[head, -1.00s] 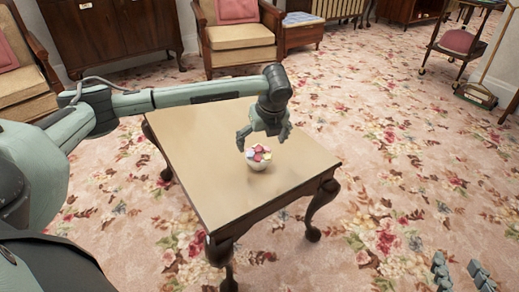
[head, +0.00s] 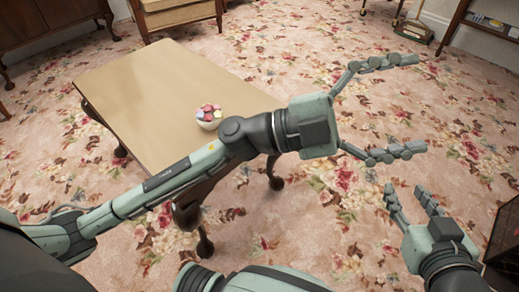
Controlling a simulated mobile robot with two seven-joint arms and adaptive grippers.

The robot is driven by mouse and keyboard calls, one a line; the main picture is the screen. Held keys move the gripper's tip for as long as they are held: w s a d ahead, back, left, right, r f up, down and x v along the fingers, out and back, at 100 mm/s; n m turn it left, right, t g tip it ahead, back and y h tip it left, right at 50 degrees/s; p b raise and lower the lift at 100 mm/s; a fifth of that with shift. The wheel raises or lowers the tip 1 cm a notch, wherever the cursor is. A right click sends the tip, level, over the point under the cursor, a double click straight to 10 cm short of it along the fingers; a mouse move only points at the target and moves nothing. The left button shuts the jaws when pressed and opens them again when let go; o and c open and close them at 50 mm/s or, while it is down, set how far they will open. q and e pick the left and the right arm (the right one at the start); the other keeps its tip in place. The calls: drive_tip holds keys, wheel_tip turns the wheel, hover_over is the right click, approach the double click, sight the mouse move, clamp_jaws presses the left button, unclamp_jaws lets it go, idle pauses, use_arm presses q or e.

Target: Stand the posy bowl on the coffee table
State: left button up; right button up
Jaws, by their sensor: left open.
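The posy bowl (head: 209,117), a small white bowl with pink, red and pale flowers, stands upright on the coffee table (head: 150,85). It is near the table's right edge, just behind my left arm. My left gripper (head: 395,107) is open and empty, out over the carpet to the right of the table and well apart from the bowl. My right gripper (head: 408,192) is low at the right, over the carpet, with its fingers spread and nothing between them. My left arm hides the table's near corner.
A dark shelf unit (head: 485,35) stands at the upper right. Floral carpet (head: 300,55) lies open right of the table.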

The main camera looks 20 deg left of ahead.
use_arm(q)
drive_tip(key=w+a+f+n+t+y, duration=0.1)
drive_tip(key=w+a+n+t+y, duration=0.2)
drive_tip(key=a+n+t+y, duration=0.4)
drive_tip(key=w+a+f+n+t+y, duration=0.1)
drive_tip(key=w+a+n+t+y, duration=0.35)
drive_tip(key=n, duration=0.45)
drive_tip(key=s+a+f+n+g+y, duration=0.2)
drive_tip(key=s+a+f+n+y, duration=0.1)
drive_tip(key=f, duration=0.5)
drive_tip(key=s+a+f+n+g+y, duration=0.3)
drive_tip(key=a+f, duration=0.3)
drive_tip(key=f, duration=0.2)
drive_tip(key=shift+s+f+n, duration=0.4)
drive_tip(key=shift+s, duration=0.35)
